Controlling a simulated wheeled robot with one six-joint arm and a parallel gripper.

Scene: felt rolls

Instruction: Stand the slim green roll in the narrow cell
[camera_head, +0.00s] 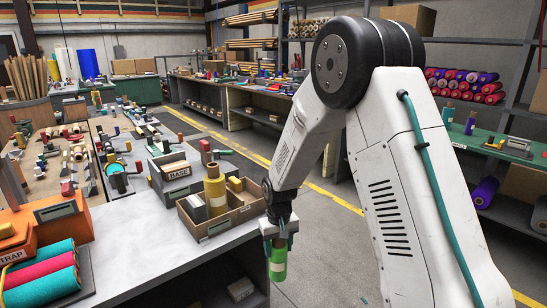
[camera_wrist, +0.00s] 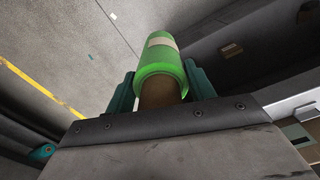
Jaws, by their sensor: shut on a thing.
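The slim green roll (camera_head: 278,264) hangs upright from my gripper (camera_head: 279,240), off the right side of the grey worktop. In the wrist view the green roll (camera_wrist: 163,67) shows a pale band and a brown core, between the two teal fingers of my gripper (camera_wrist: 161,88). The gripper is shut on it near its top. A brown open box (camera_head: 230,224) with compartments stands on the worktop, left of and above the roll in the picture. A mustard roll (camera_head: 215,193) stands in it, between a grey-white item and a yellow piece. I cannot tell which cell is narrow; the box's inside is partly hidden.
A grey box marked BASE (camera_head: 175,172) stands behind the brown box. An orange bin (camera_head: 45,222) and teal and pink rolls (camera_head: 45,276) lie at the left. The worktop (camera_head: 150,240) is bare at the front. Shelves with purple and red rolls (camera_head: 465,83) stand at the right.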

